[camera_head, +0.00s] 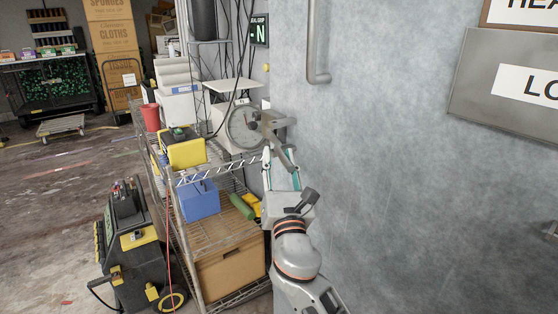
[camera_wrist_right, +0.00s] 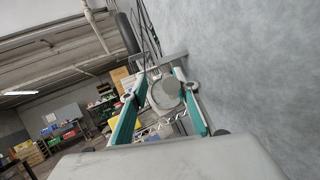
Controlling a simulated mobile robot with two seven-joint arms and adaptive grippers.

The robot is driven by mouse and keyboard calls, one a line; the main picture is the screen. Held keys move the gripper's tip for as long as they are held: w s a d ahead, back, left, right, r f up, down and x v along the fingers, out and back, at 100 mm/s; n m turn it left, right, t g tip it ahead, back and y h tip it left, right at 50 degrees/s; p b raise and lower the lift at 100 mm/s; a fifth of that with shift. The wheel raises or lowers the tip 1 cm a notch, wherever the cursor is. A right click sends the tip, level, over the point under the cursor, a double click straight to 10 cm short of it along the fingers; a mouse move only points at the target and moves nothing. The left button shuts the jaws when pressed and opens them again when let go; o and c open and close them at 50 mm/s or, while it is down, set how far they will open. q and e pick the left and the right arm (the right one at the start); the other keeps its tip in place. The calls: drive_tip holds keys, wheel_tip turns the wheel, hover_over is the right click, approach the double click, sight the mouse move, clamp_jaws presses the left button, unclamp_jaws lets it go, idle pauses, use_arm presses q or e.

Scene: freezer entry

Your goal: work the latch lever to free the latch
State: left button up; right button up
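The grey metal latch lever (camera_head: 283,152) hangs from a latch bracket (camera_head: 273,122) at the left edge of the grey freezer door. It slants down to the right. My right gripper (camera_head: 281,166) is below the latch, pointing up at it, with its teal-sided fingers spread. The lever's lower end appears between the fingers. I see no clear contact with either finger. My left gripper is not in view.
The freezer door (camera_head: 400,150) fills the right side, with a vertical handle (camera_head: 313,45) above. A wire shelf (camera_head: 215,238) stands close on the left, holding a dial scale (camera_head: 243,127), a blue box (camera_head: 199,202) and a yellow box (camera_head: 184,152). A floor machine (camera_head: 130,245) stands further left.

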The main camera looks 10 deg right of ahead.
drive_tip(key=v, duration=1.2)
